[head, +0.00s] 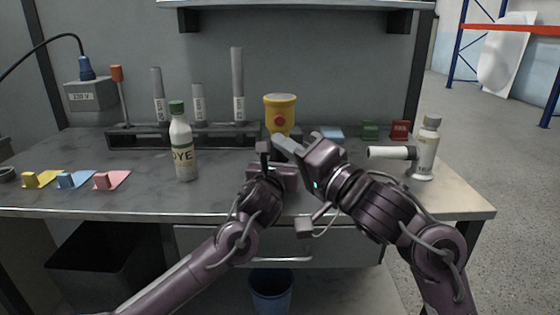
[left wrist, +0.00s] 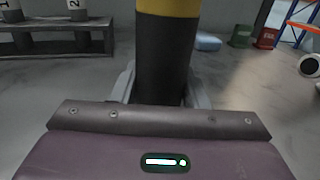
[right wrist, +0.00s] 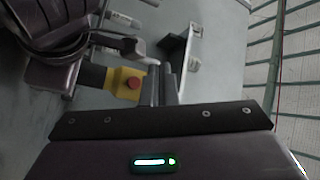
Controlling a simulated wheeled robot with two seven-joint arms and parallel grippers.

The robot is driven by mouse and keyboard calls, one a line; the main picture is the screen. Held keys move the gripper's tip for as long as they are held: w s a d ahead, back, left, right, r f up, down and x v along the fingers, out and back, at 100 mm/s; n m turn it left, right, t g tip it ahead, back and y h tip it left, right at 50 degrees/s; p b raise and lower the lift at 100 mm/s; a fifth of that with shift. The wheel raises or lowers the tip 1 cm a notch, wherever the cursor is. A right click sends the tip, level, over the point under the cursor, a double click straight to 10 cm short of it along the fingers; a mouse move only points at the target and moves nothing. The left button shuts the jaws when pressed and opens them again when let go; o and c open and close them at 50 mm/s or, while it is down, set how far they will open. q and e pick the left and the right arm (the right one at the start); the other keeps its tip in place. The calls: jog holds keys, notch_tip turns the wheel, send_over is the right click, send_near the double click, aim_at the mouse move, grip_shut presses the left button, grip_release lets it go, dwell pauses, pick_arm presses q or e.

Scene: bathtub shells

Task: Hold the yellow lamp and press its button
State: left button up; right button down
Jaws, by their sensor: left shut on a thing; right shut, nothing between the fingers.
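The yellow lamp (head: 281,103) stands upright near the middle of the table, its round red button (head: 279,121) facing me. In the left wrist view its dark lower body (left wrist: 162,60) is between the fingers of my left gripper (left wrist: 160,90), which is shut on it. My right gripper (head: 282,146) is shut and empty, in front of and just below the button in the head view. In the right wrist view the red button (right wrist: 133,83) shows beside the shut fingers (right wrist: 162,88), apart from them in the picture. The lamp's lower end is hidden in the head view.
A bottle (head: 183,150) stands left of my arms; another bottle (head: 427,150) and a white cylinder (head: 390,153) are at the right. A dark rack (head: 135,138) with grey tubes is behind.

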aim_at(286, 127)
jog(key=w, duration=0.8)
jog(key=shift+w+n+y, duration=0.3)
jog(key=shift+n+y, duration=0.1)
jog(key=shift+w, duration=0.15)
dwell(1.7)
jog(key=shift+w, duration=0.4)
dwell(0.4)
jog(key=shift+s, duration=0.55)
jog(key=shift+s, duration=0.1)
